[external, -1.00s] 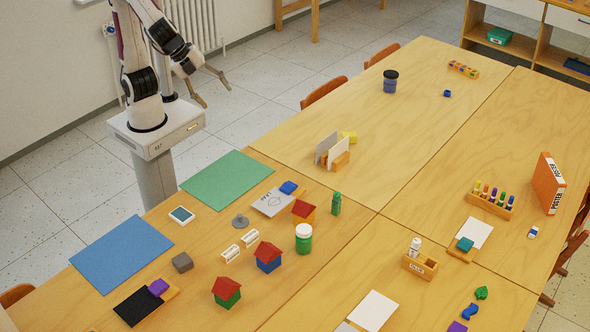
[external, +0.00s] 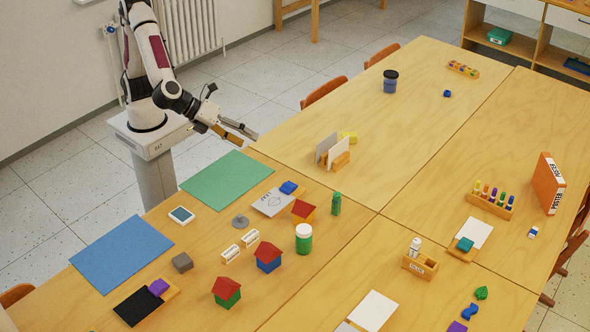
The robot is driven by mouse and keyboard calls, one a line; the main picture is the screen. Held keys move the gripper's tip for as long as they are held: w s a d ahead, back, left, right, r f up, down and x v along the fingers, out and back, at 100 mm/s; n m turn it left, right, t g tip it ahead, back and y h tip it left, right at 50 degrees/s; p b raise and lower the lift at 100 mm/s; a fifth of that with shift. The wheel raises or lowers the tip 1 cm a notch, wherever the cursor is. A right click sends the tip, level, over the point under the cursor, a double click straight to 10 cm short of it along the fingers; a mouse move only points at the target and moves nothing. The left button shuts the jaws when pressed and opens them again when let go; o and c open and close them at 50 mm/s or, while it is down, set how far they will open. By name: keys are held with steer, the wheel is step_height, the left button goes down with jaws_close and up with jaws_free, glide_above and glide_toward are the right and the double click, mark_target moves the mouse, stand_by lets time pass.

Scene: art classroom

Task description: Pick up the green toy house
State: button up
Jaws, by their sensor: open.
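The green toy house (external: 228,297) has a red roof and stands upright near the front edge of the table. My gripper (external: 247,136) is open and empty, above the far left side of the table near the green mat, well apart from the house. A blue toy house with a red roof (external: 268,263) stands to the right of and behind the green one. An orange toy house with a red roof (external: 303,211) stands farther back.
A green jar with a white lid (external: 304,239) stands right of the blue house. A green mat (external: 226,179) and a blue mat (external: 121,253) lie flat at the left.

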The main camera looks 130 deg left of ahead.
steer(key=w+d+f+m+t, duration=0.2)
steer(key=w+d+f+m, duration=0.3)
steer(key=w+d+f, duration=0.15)
steer(key=m+t+h, duration=0.4)
steer(key=m+h, duration=0.2)
steer(key=m, duration=0.7)
glide_toward(226, 293)
steer(key=f, duration=0.2)
steer(key=a+f, duration=0.2)
steer(key=f, duration=0.1)
steer(key=shift+s+f, duration=0.3)
steer(key=shift+s, duration=0.1)
steer(key=shift+w, duration=0.15)
steer(key=shift+x, duration=1.2)
steer(key=shift+w, duration=0.1)
steer(key=shift+x, duration=2.5)
steer(key=shift+r, duration=0.2)
steer(key=c, duration=1.2)
